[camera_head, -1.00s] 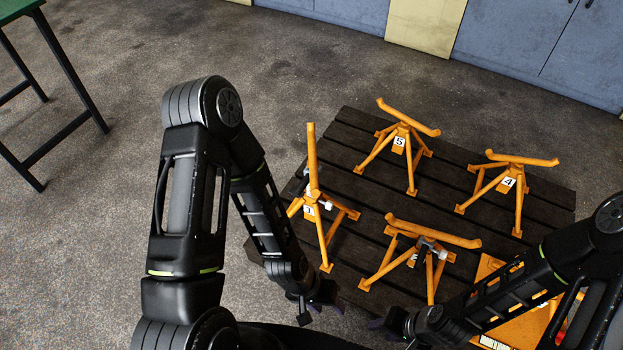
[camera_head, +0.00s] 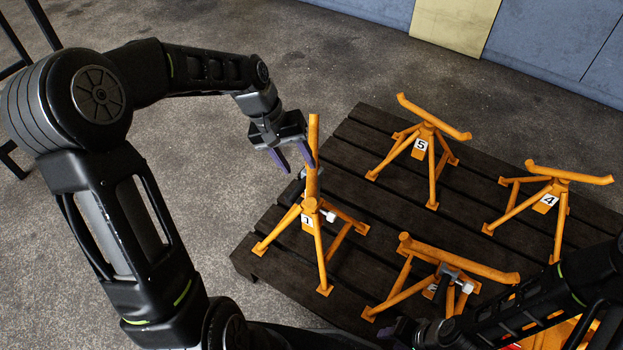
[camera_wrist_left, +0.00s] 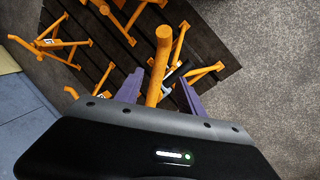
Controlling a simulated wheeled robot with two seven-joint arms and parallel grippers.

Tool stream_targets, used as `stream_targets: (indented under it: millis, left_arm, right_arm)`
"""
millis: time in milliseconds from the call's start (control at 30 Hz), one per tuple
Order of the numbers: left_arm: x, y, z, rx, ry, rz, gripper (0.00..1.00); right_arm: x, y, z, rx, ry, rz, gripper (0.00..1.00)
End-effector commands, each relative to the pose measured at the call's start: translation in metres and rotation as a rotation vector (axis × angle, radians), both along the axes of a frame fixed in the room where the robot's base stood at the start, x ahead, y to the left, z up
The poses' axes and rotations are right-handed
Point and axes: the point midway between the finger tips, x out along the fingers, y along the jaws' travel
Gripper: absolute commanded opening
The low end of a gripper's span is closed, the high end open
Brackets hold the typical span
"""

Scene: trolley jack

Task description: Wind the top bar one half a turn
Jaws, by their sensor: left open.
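The stand labelled 1 (camera_head: 320,235) is an orange tripod with a bar (camera_head: 313,128) across its top, standing near the pallet's left edge. My left gripper (camera_head: 295,167) is open and empty, just left of and level with this bar. In the left wrist view the bar (camera_wrist_left: 159,62) shows between the two spread purple fingers (camera_wrist_left: 160,88); I cannot tell whether they touch it. A dark handle (camera_head: 294,190) and a pale knob (camera_head: 329,216) sit below the bar. My right gripper (camera_head: 400,332) is low at the bottom edge, mostly hidden, its jaws unclear.
Stands labelled 5 (camera_head: 430,150) and 4 (camera_head: 550,200) stand farther right on the dark slatted pallet (camera_head: 375,135). Another orange stand (camera_head: 440,265) is at the front, close to my right arm. Orange parts lie partly hidden at bottom right. Bare floor lies left of the pallet.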

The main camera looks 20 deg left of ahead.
Motion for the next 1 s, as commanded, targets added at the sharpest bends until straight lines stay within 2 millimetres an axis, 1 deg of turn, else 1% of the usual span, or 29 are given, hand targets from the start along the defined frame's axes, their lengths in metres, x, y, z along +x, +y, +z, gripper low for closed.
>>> stream_targets:
  millis: [167, 267, 600, 700, 800, 1000]
  left_arm:
    - [0.000, -0.001, -0.004, 0.000, 0.001, -0.001, 0.46]
    - [0.001, -0.004, -0.012, -0.001, 0.001, -0.002, 0.46]
    - [0.007, -0.020, -0.060, -0.001, 0.003, -0.002, 0.46]
    - [0.009, -0.023, -0.070, -0.001, 0.001, -0.002, 0.46]
    - [0.010, -0.025, -0.074, 0.000, 0.001, 0.000, 0.46]
    - [0.010, -0.025, -0.075, 0.000, 0.000, -0.001, 0.46]
  right_arm:
    - [0.000, 0.000, -0.001, 0.000, -0.001, 0.000, 0.36]
    - [0.001, 0.000, -0.003, 0.000, -0.001, 0.000, 0.36]
    - [0.001, 0.000, -0.016, 0.000, 0.000, -0.002, 0.36]
    - [0.001, 0.000, -0.017, 0.000, 0.000, -0.002, 0.36]
    - [0.001, 0.000, -0.018, 0.000, 0.000, -0.002, 0.36]
    - [0.001, 0.000, -0.018, 0.000, 0.000, -0.002, 0.36]
